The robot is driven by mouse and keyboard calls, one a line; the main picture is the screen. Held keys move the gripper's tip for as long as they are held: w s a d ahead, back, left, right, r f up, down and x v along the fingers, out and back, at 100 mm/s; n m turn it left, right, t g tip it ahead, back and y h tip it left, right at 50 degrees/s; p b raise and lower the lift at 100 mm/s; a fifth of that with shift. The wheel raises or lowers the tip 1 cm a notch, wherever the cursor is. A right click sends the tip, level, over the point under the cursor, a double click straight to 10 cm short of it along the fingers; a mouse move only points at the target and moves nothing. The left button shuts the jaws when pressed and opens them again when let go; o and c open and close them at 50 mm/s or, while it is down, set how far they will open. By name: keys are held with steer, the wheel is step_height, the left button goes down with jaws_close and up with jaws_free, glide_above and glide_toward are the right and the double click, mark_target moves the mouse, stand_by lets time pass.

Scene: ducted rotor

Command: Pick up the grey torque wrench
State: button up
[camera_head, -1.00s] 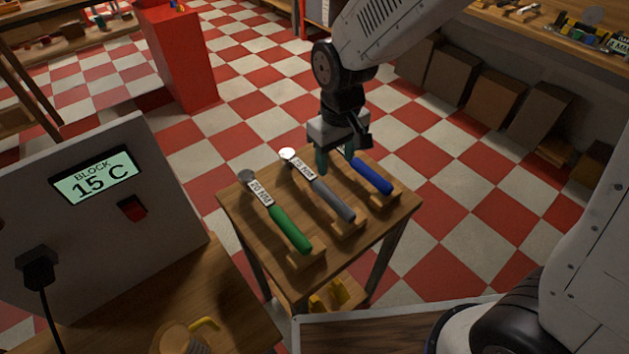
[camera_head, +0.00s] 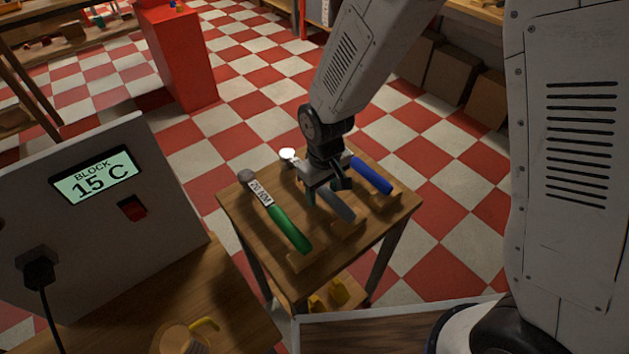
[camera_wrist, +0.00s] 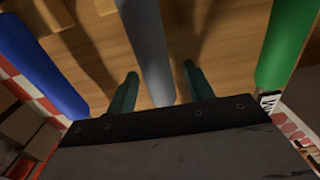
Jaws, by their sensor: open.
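The grey torque wrench (camera_head: 339,208) lies in the middle of three wrenches on a small wooden table, its round head at the far left end. My gripper (camera_head: 327,190) is over its middle and hides part of its shaft and label. In the wrist view the grey handle (camera_wrist: 149,50) runs between the two open green fingers (camera_wrist: 157,92), one on each side with a gap. I cannot tell whether the fingers reach down to its level. Nothing is held.
A green-handled wrench (camera_head: 289,228) lies to the left and a blue-handled wrench (camera_head: 371,175) to the right, both close by on the small table (camera_head: 235,208). A grey box with a "BLOCK 15 C" display (camera_head: 97,176) stands at the left.

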jaws_close()
steer(key=shift+r, duration=0.15)
